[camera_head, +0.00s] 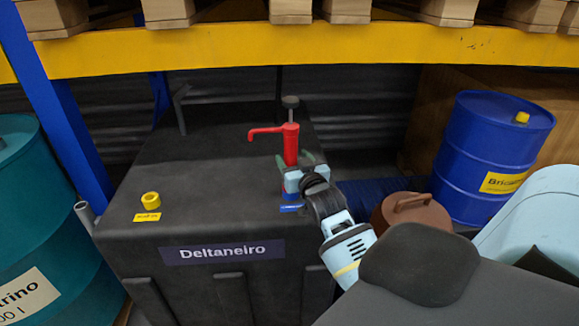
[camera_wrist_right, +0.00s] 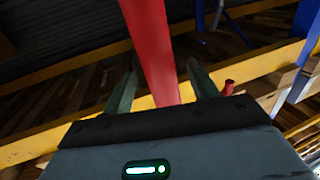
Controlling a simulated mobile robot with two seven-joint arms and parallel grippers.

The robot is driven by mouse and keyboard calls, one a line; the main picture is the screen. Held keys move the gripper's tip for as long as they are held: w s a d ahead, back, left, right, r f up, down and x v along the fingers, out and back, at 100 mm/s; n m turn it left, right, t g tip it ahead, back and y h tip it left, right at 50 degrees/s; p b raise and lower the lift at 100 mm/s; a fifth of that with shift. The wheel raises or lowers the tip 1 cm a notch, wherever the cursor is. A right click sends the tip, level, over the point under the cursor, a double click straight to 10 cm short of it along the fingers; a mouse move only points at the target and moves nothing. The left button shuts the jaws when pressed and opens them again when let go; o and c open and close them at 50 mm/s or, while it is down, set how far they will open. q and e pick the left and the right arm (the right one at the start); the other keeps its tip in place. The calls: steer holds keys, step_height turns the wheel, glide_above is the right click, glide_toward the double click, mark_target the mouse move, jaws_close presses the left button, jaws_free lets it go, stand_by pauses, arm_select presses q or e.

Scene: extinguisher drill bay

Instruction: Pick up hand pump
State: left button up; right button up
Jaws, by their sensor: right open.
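The hand pump (camera_head: 291,145) stands upright on the black container labelled "Deltaneiro" (camera_head: 150,255). It has a red body, a red spout pointing left, a dark knob on top and a blue part low down. My right gripper (camera_head: 296,160) is at the pump's lower red body, with its fingers on either side. In the right wrist view, the red pump body (camera_wrist_right: 150,45) rises between the two green fingers of my open right gripper (camera_wrist_right: 160,85). Whether either finger touches it, I cannot tell. The gripper hides part of the pump's base. My left gripper is not in view.
A yellow cap (camera_head: 150,200) sits on the container's left part. A yellow shelf beam (camera_head: 200,50) with pallets runs above the pump. A blue drum (camera_head: 490,150) and a brown lidded container (camera_head: 411,216) stand to the right. A teal drum (camera_head: 35,220) stands at the left.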

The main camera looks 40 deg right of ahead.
steer(key=shift+x, duration=1.2)
steer(key=c, duration=1.2)
